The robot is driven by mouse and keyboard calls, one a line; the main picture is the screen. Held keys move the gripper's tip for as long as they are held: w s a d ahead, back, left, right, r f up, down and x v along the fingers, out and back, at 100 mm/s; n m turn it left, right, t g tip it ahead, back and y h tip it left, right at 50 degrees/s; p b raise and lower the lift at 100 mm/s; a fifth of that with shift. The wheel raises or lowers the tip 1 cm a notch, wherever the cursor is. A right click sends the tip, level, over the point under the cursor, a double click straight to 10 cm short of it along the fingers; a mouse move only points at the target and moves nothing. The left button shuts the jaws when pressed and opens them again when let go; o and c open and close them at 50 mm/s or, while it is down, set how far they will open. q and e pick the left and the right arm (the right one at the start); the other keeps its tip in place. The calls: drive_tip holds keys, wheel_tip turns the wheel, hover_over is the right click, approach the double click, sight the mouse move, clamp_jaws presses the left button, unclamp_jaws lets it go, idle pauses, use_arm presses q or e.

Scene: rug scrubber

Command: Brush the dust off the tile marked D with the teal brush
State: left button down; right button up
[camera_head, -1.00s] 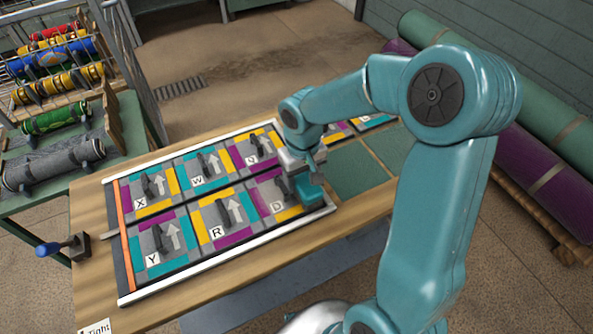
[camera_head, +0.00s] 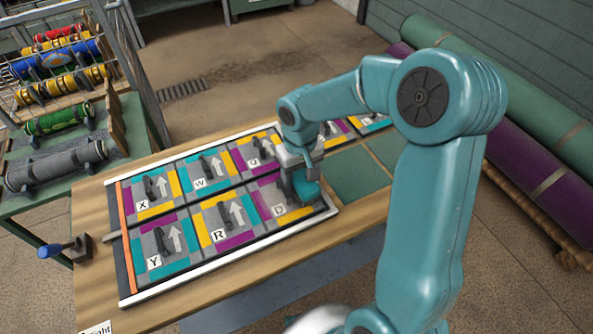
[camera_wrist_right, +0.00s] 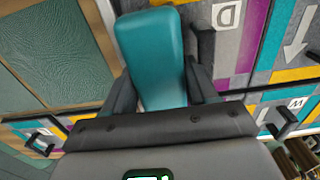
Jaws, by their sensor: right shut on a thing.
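The tile marked D (camera_head: 279,211) lies at the near right end of the framed tile panel, with grey, purple and yellow patches. My right gripper (camera_head: 303,180) is shut on the teal brush (camera_head: 312,193), over the right part of that tile. The arm and gripper hide part of the tile, including most of its arrow. In the right wrist view the teal brush (camera_wrist_right: 155,55) sits between the fingers, and the letter D (camera_wrist_right: 226,15) shows to its right. I cannot tell whether the bristles touch the tile, and dust is hard to make out. My left gripper is not in view.
Tiles X, W, Y and R (camera_head: 218,230) share the panel, each with a dark upright piece. White rails (camera_head: 225,264) edge it. Rolled rugs (camera_head: 535,170) lie at right; a rack of rolls (camera_head: 60,80) stands at left.

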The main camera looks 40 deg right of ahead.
drive_tip(key=s, duration=0.2)
drive_tip(key=shift+s+a, duration=0.3)
drive_tip(key=shift+a, duration=0.1)
drive_tip(key=shift+w, duration=0.25)
drive_tip(key=shift+w+d+r+p, duration=0.1)
drive_tip(key=shift+w+d+p, duration=0.15)
drive_tip(key=shift+w, duration=0.45)
drive_tip(key=shift+w+d+f+p, duration=0.1)
drive_tip(key=shift+w+d, duration=0.2)
drive_tip(key=shift+w, duration=0.45)
drive_tip(key=shift+w+d+r+p, duration=0.1)
drive_tip(key=shift+w+d+p, duration=0.15)
drive_tip(key=shift+w, duration=0.45)
drive_tip(key=shift+r, duration=0.1)
wheel_tip(320, 180, up, 5)
drive_tip(key=p, duration=0.3)
drive_tip(key=shift+f, duration=0.3)
